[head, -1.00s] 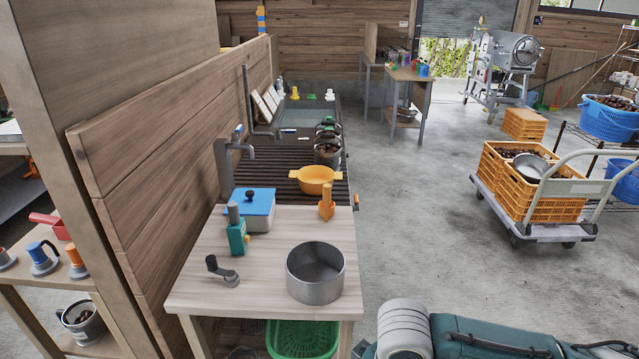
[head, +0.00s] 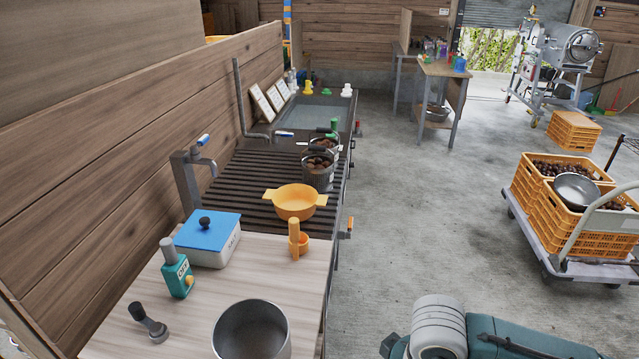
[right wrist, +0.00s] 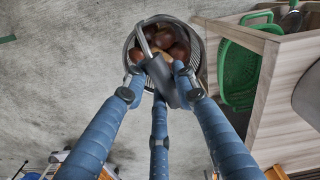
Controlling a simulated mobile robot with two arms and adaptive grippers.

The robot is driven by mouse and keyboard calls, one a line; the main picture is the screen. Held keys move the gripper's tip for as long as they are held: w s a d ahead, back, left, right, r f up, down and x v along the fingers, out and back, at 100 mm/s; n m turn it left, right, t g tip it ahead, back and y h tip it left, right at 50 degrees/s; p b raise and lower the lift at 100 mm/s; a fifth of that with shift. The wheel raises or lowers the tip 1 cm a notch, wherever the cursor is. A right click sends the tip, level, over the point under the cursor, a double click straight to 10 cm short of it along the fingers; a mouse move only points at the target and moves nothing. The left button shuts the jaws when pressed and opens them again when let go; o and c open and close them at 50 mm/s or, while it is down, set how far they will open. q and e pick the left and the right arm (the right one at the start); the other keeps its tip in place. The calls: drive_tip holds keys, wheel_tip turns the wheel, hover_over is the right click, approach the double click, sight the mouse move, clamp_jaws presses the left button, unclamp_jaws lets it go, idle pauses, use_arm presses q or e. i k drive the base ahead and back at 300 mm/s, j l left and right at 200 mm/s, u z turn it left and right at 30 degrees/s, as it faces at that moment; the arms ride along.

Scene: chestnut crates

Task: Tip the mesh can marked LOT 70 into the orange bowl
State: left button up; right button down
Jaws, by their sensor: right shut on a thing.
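The orange bowl (head: 295,203), with two side handles, sits upright on the dark slatted rack in the head view and looks empty. Two grey cans of chestnuts stand behind it, a nearer can (head: 318,176) and a farther can (head: 331,141) partly hidden. I cannot read their marks. In the right wrist view my right gripper (right wrist: 161,84) has its blue fingers shut on a grey can (right wrist: 195,44) with chestnuts and a handle, above the concrete floor. No mark on it is readable. The head view shows part of my right arm, not the held can. My left gripper is out of view.
A cart with orange crates (head: 565,218) stands right; floor between is open.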

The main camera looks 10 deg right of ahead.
sight(300, 201)
drive_tip(key=i+l, duration=0.25)
drive_tip(key=l, duration=0.15)
drive_tip(key=i+l, duration=0.25)
drive_tip(key=l, duration=0.2)
drive_tip(key=i+l, duration=0.2)
drive_tip(key=l, duration=0.2)
drive_tip(key=i+l, duration=0.25)
drive_tip(key=l, duration=0.2)
drive_tip(key=i+l+u, duration=0.1)
drive_tip(key=l, duration=0.2)
drive_tip(key=i+l, duration=0.2)
drive_tip(key=l, duration=0.15)
drive_tip(key=i+l+u, duration=0.25)
drive_tip(key=l, duration=0.4)
drive_tip(key=u, duration=1.45)
drive_tip(key=i+l, duration=0.05)
